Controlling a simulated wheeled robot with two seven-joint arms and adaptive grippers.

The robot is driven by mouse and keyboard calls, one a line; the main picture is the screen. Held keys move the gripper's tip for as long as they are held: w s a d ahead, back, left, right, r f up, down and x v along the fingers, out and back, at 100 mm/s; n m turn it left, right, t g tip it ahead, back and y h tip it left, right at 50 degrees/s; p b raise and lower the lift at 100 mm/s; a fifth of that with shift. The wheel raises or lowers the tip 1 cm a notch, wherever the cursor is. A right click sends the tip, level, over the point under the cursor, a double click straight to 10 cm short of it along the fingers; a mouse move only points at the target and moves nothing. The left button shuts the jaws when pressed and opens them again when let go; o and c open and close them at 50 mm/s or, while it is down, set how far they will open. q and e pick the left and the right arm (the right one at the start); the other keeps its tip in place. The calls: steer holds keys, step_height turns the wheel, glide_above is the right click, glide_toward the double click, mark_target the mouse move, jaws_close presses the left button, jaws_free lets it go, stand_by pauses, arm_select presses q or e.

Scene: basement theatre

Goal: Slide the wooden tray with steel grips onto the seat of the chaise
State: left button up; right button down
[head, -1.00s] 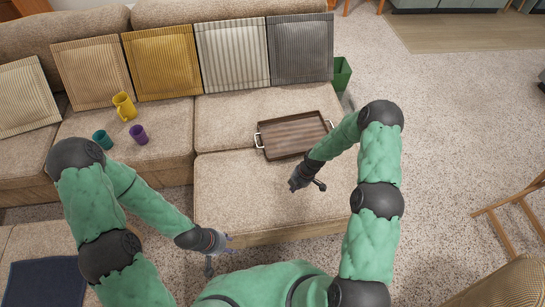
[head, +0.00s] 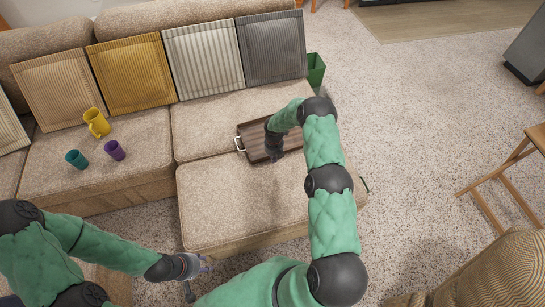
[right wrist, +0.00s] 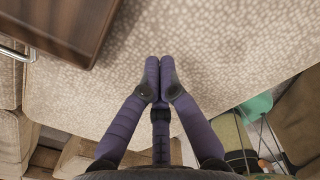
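The dark brown wooden tray (head: 254,133) lies on the beige chaise, across the seam between the back cushion and the front seat (head: 225,205). Its left steel grip (head: 240,145) shows; my right arm hides much of its right side. In the right wrist view, a tray corner (right wrist: 65,28) and a steel grip (right wrist: 14,53) are at upper left. My right gripper (head: 274,154) is over or beside the tray's near side in the head view. Its fingertips (right wrist: 160,68) are together and empty, over the seat fabric beside the tray. My left gripper (head: 200,278) is open and empty before the chaise.
A yellow mug (head: 96,122), a teal cup (head: 76,159) and a purple cup (head: 115,150) stand on the left seat. Several cushions (head: 203,62) lean on the backrest. A wooden chair (head: 510,170) stands right; carpet between is clear.

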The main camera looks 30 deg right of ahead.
mark_target(274, 169)
step_height(274, 169, down, 7)
steer(key=shift+r+b, duration=0.1)
steer(key=shift+b, duration=1.15)
steer(key=shift+w+d+r+b, duration=0.1)
steer(key=shift+w+d+b, duration=0.25)
steer(key=shift+w, duration=0.25)
steer(key=shift+w+d+r+b, duration=0.1)
steer(key=shift+w+d+b, duration=0.2)
steer(key=shift+w, duration=0.25)
steer(key=shift+w+d, duration=0.35)
steer(key=shift+w, duration=0.1)
steer(key=shift+w+r, duration=0.1)
steer(key=shift+r, duration=0.05)
